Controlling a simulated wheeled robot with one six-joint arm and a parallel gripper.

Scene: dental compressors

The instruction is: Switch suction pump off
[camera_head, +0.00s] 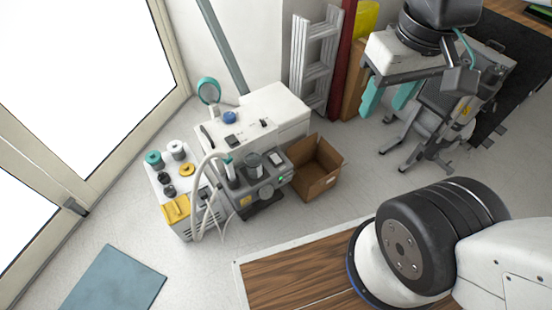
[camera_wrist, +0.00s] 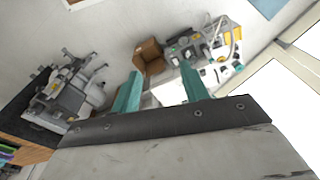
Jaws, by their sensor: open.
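A dark grey machine (camera_head: 262,192) with a round canister and front controls stands on the floor left of centre and looks like the suction pump. A pale hose runs beside it. Left of it is a lower white-grey unit (camera_head: 183,228) with bottles and a yellow part on top. I cannot tell which control is the pump's switch or its position. My gripper (camera_head: 388,97) is open and empty, at the upper right of the head view, well apart from the machines. In the wrist view its teal fingers (camera_wrist: 162,88) are spread, with the machines (camera_wrist: 190,45) beyond them.
A white cabinet (camera_head: 275,108) stands behind the machine, and an open cardboard box (camera_head: 318,168) stands right of it. A ladder (camera_head: 313,55) leans at the wall. A wood-topped surface (camera_head: 290,270) is in front. A blue-grey mat (camera_head: 115,280) lies on open floor at lower left.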

